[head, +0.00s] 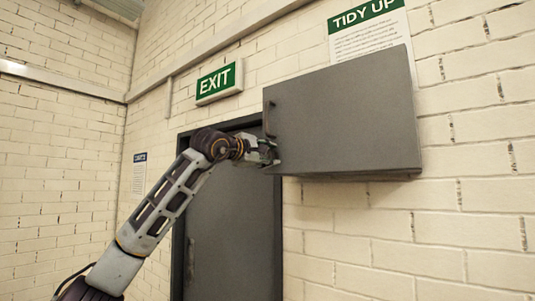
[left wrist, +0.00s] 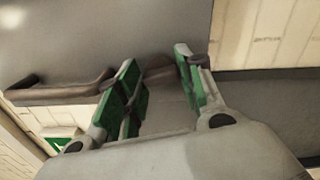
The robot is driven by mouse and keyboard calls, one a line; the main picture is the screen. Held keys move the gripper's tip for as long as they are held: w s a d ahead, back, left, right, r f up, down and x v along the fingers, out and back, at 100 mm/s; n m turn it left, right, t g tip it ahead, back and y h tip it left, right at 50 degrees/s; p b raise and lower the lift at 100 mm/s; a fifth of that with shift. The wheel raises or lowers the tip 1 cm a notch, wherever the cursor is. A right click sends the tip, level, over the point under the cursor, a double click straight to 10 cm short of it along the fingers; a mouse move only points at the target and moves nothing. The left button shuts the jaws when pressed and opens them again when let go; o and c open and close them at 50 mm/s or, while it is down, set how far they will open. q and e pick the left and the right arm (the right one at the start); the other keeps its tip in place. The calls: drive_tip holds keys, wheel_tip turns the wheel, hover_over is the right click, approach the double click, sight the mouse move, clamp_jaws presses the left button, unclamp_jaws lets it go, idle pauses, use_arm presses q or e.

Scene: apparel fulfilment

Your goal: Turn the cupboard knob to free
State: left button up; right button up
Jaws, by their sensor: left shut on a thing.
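The grey cupboard (head: 345,115) is mounted on the brick wall, and its door looks closed. My left gripper (head: 267,153) is at the lower left corner of the cupboard. In the left wrist view its green-padded fingers (left wrist: 160,82) stand either side of the dark brown knob (left wrist: 155,72) on the grey cupboard face. The gripper is shut on the knob, which is partly hidden by the fingers. In the head view I cannot make out the knob behind the gripper. My right gripper is not in view.
A dark bar handle (left wrist: 60,92) is on the cupboard close beside the fingers. A grey door (head: 232,225) stands below and left of the cupboard, under a green exit sign (head: 218,82). A tidy-up notice (head: 368,30) hangs behind the cupboard's top.

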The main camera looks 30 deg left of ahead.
use_arm(q)
drive_tip(key=shift+m, duration=1.3)
drive_tip(key=shift+f, duration=0.1)
drive_tip(key=o, duration=1)
drive_tip(key=shift+s, duration=0.15)
drive_tip(key=shift+s+a, duration=0.2)
drive_tip(key=shift+s, duration=2.7)
drive_tip(key=shift+s+a, duration=0.2)
drive_tip(key=shift+s, duration=2.7)
